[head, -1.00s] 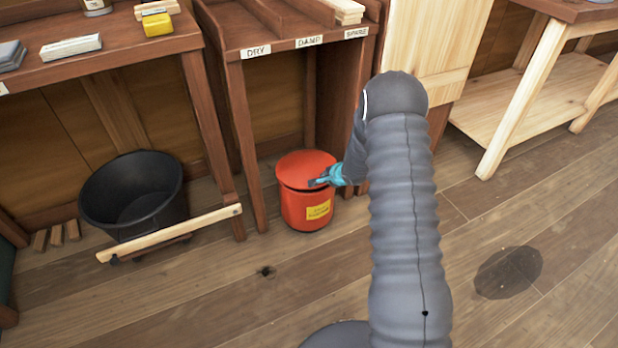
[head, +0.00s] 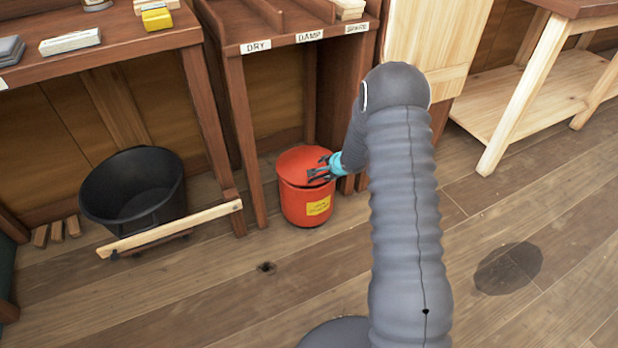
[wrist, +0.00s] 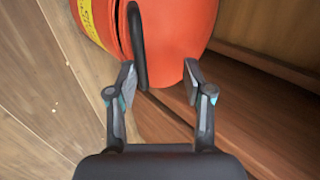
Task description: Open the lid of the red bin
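The red bin (head: 300,206) stands on the floor under the middle bench, with a yellow label on its front. Its red lid (head: 297,160) lies over the top, with a thin dark line between lid and body. In the wrist view the bin body (wrist: 101,14) is at upper left and the lid (wrist: 178,28) fills the upper middle. A dark handle (wrist: 138,45) stands out from the lid edge. My gripper (head: 322,169) is at the lid's right front. In the wrist view my gripper (wrist: 160,78) is open, the handle's end between its fingers, closer to the left one; contact is unclear.
A bench post (head: 246,145) stands close left of the bin, and the bench's right side is close behind my gripper. A black tub (head: 135,190) with a wooden bar (head: 170,231) in front is further left. The floor in front of the bin is clear.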

